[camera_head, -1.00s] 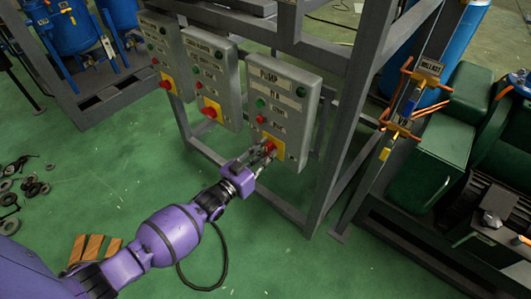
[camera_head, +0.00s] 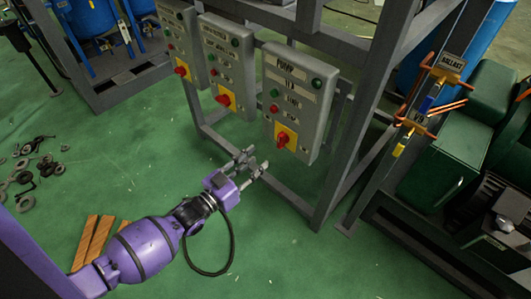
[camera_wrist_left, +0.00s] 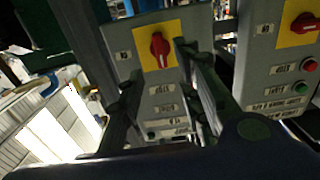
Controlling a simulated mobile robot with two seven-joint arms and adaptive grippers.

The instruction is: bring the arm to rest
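My left gripper (camera_head: 254,162) hangs in free air over the green floor, below and left of the pump control box (camera_head: 297,95). Its two fingers are spread with nothing between them. The red rotary switch (camera_head: 283,141) on a yellow plate at the bottom of that box is clear of the fingers. In the left wrist view the boxes appear upside down: one red switch (camera_wrist_left: 160,48) is at upper middle, with dark finger parts (camera_wrist_left: 205,88) just right of it. My right gripper is in neither view.
Two more control boxes (camera_head: 227,65) (camera_head: 181,45) hang left on the grey frame (camera_head: 328,175). Valves with orange handles (camera_head: 432,70) and green machinery (camera_head: 450,145) stand right. Wooden pieces (camera_head: 97,240) and black rings (camera_head: 25,178) lie left on the otherwise open floor.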

